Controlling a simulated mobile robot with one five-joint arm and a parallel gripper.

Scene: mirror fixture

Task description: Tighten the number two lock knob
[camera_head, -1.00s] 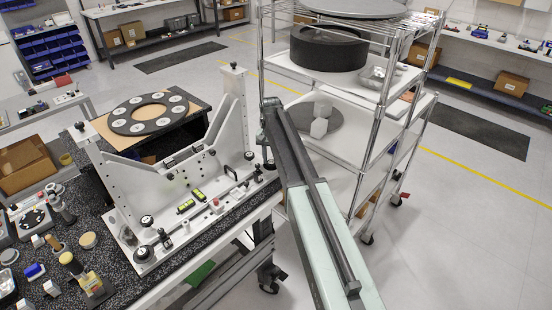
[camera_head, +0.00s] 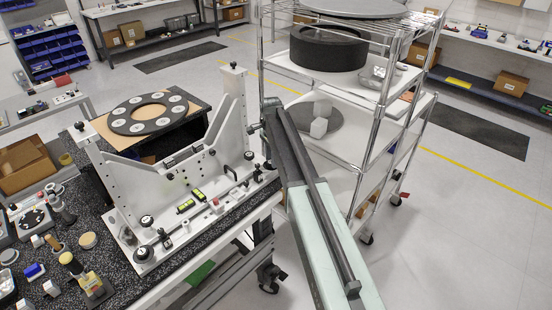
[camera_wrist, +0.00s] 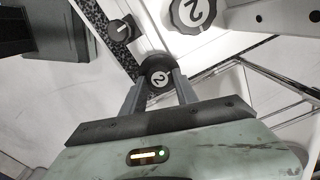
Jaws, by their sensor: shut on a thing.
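The lock knob marked 2 (camera_wrist: 158,77) is a small black round knob with a white face. In the wrist view it sits between the two fingers of my gripper (camera_wrist: 160,92), which are closed on its sides. A larger black disc, also marked 2 (camera_wrist: 194,12), is just beyond it, up and to the right. The light metal mirror fixture (camera_head: 122,183) stands on the dark-topped bench in the head view. My arm reaches down to the fixture's right end there, and my fingertips and the held knob cannot be made out clearly.
A small black knob with a white pointer line (camera_wrist: 122,28) is left of the gripped knob. A wire-shelf cart (camera_head: 375,150) stands close to the right of my arm. Several small parts and tools crowd the bench's left front. A black ring plate (camera_head: 148,127) lies behind the fixture.

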